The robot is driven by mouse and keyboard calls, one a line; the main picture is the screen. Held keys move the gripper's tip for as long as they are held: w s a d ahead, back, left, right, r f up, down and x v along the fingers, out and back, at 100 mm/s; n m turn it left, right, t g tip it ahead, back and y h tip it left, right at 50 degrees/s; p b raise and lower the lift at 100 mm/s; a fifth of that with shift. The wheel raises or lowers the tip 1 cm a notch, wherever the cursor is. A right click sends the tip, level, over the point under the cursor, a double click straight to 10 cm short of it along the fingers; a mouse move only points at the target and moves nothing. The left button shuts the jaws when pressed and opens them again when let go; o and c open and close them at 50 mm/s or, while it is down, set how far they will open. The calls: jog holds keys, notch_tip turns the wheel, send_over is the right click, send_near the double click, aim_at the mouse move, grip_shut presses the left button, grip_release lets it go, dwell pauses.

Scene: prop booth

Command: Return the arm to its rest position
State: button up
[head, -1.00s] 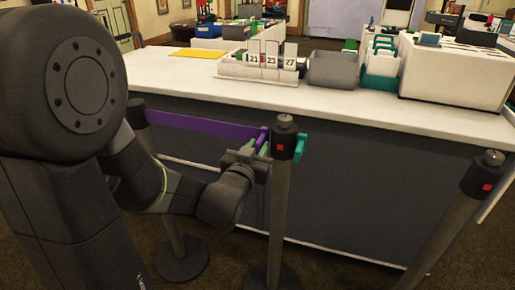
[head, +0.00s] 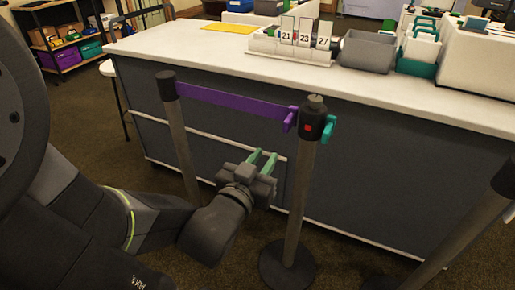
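My gripper (head: 264,156) has two green fingers, which stand apart with nothing seen between them. It is low in front of the counter, left of the middle post (head: 299,200) and below the purple belt (head: 230,102). A gap shows between the fingers and the belt. The belt runs from the left post (head: 180,135) to the middle post, where its purple end piece (head: 290,120) meets the black post head. My arm reaches in from the left side of the view.
A dark counter (head: 400,180) with a white top stands behind the posts. On it are number cards (head: 305,38), a grey bin (head: 367,51) and a yellow sheet (head: 228,27). Another post (head: 470,235) stands at the right. Shelves (head: 62,40) stand at the far left.

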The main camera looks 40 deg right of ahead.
aim_at(285, 127)
jog(key=shift+d, duration=0.1)
jog(key=b+x, duration=0.1)
jog(key=x, duration=1.2)
jog(key=shift+w+d, duration=0.2)
jog(key=shift+d, duration=0.05)
jog(key=shift+w, duration=0.25)
jog(key=shift+w+a, duration=0.1)
jog(key=shift+w, duration=0.05)
